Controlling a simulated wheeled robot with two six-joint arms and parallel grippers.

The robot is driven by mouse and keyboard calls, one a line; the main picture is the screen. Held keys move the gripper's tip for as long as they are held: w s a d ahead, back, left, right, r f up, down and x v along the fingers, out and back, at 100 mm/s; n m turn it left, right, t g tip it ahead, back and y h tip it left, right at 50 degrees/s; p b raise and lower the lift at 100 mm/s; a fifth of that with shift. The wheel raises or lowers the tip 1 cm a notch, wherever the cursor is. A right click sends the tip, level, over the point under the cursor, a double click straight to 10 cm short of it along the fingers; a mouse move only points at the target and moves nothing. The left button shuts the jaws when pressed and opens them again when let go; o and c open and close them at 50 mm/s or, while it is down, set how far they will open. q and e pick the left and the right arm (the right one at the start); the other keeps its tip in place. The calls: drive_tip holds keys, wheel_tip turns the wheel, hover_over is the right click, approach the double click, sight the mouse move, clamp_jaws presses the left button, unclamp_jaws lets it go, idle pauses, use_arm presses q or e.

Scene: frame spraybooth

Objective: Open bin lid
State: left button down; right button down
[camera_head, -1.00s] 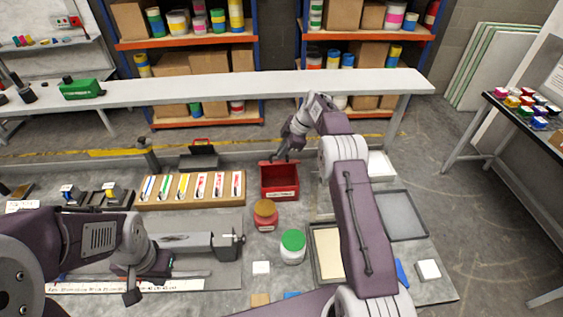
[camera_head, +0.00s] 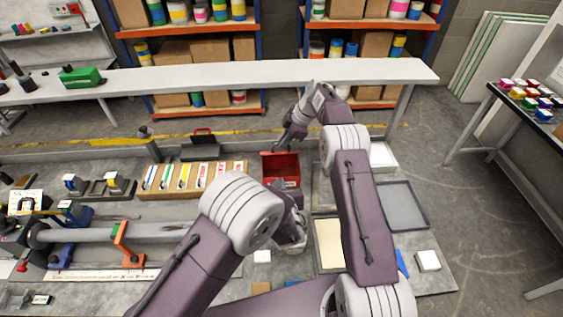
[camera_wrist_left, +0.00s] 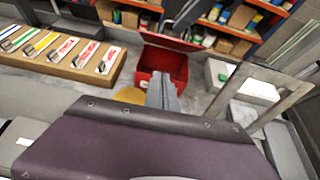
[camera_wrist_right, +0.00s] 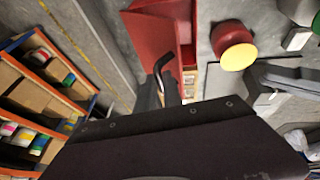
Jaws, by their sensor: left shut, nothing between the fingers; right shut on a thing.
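The red bin (camera_head: 281,172) stands on the work table, and its dark inside shows. In the left wrist view the bin (camera_wrist_left: 172,65) has its red lid (camera_wrist_left: 165,40) raised and tilted at the back. In the right wrist view the lid (camera_wrist_right: 155,35) is beside a dark hooked handle (camera_wrist_right: 163,63). My right gripper (camera_wrist_right: 162,92) is shut on that handle. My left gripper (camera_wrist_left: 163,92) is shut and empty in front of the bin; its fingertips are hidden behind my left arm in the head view.
A jar with a yellow lid (camera_wrist_right: 238,48) stands close by the bin. The tool rack (camera_head: 190,177) lies left of the bin. Grey trays (camera_head: 403,205) lie to the right. A long bench (camera_head: 240,76) runs behind.

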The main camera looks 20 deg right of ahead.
drive_tip(key=shift+f, duration=0.15)
use_arm(q)
drive_tip(key=w+d+f, duration=0.1)
drive_tip(key=w+d, duration=0.2)
drive_tip(key=w, duration=0.7)
drive_tip(key=shift+w+d+f, duration=0.15)
drive_tip(key=shift+w+f, duration=0.05)
drive_tip(key=shift+f, duration=0.1)
drive_tip(key=shift+w+r, duration=0.55)
drive_tip(key=shift+r, duration=0.2)
use_arm(e)
drive_tip(key=shift+s, duration=0.1)
